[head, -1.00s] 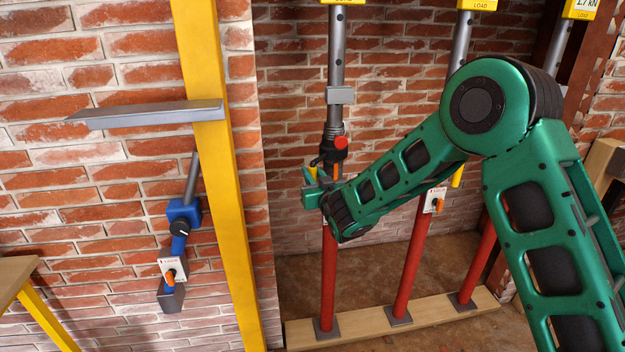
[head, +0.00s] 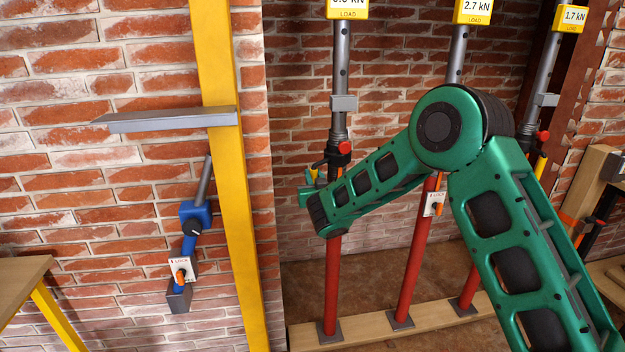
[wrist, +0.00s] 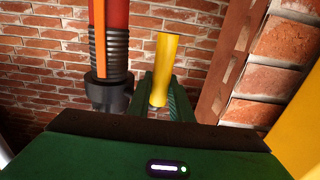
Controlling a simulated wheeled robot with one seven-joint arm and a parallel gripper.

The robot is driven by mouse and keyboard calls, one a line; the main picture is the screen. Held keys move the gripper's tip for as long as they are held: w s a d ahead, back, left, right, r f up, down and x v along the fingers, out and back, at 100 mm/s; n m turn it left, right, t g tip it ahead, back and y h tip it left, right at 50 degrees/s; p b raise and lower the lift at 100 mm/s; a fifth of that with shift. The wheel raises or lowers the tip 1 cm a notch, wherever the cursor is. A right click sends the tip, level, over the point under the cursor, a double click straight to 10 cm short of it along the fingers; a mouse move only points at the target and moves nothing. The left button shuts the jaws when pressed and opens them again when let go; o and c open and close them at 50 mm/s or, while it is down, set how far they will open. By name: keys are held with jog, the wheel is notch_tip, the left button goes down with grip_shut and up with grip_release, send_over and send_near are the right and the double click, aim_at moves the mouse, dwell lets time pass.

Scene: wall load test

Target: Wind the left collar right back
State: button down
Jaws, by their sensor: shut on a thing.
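The left prop has a grey upper tube, a red lower tube (head: 331,285) and a black collar (head: 335,158) with a red knob (head: 344,147). In the wrist view the black collar (wrist: 107,92) sits beside a ribbed threaded length and a red tube (wrist: 116,14). A yellow handle (wrist: 166,62) stands between my gripper's green fingers. My gripper (head: 310,188) is shut on this handle, just left of the left prop; it also shows in the wrist view (wrist: 160,98). My forearm hides part of the collar area in the head view.
Load boxes read 2.7 kN (head: 473,11) and 1.7 kN (head: 570,18) on the other props; the left box (head: 347,9) is cut off. A yellow post (head: 228,180) with a grey shelf (head: 170,121) stands left.

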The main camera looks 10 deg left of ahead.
jog(key=shift+s+a+f, duration=0.1)
jog(key=c, duration=1.6)
grip_release()
jog(key=v, duration=1)
jog(key=shift+s, duration=0.25)
